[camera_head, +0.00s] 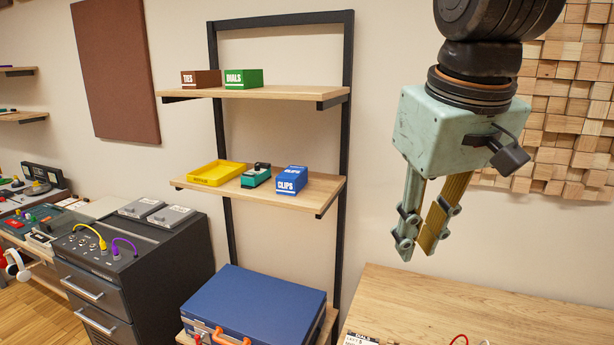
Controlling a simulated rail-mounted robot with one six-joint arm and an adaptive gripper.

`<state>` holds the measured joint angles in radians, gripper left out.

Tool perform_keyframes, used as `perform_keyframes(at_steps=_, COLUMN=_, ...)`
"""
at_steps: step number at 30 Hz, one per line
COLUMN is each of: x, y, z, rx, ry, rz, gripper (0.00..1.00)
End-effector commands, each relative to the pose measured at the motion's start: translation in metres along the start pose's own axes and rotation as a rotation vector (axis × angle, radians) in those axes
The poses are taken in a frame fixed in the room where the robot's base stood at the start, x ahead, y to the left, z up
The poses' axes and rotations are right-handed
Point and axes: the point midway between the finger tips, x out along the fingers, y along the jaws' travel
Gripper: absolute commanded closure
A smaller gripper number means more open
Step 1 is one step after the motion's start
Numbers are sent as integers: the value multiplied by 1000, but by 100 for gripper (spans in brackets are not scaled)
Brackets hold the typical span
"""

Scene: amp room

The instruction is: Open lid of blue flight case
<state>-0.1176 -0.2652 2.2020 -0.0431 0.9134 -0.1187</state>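The blue flight case (257,303) sits on the lowest wooden shelf at the bottom centre. Its flat blue lid is down. An orange handle (232,338) and a metal latch show at its front, cut off by the picture's bottom edge. My gripper (416,248) hangs at the upper right, pointing down, well above and to the right of the case. Its two fingers converge downward, with a narrow gap between the tips. Nothing is held between them.
A wooden table (480,305) fills the lower right, with cables at its front edge. The upright shelf frame (347,150) stands behind the case, with a yellow tray (217,173) and boxes on its shelves. A dark drawer cabinet (150,275) stands left of the case.

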Motion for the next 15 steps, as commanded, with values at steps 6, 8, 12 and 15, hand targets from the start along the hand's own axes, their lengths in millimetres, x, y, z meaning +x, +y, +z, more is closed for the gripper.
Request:
perform_keyframes(at_steps=6, x=-6, y=2, z=45, rx=58, ry=13, rz=3, gripper=83)
perform_keyframes(at_steps=8, x=-7, y=2, z=57, rx=74, ry=15, rz=3, gripper=83)
perform_keyframes(at_steps=12, x=-8, y=1, z=85, rx=109, ry=22, rz=4, gripper=83)
perform_keyframes(at_steps=15, x=-7, y=0, z=105, rx=137, ry=27, rz=4, gripper=83)
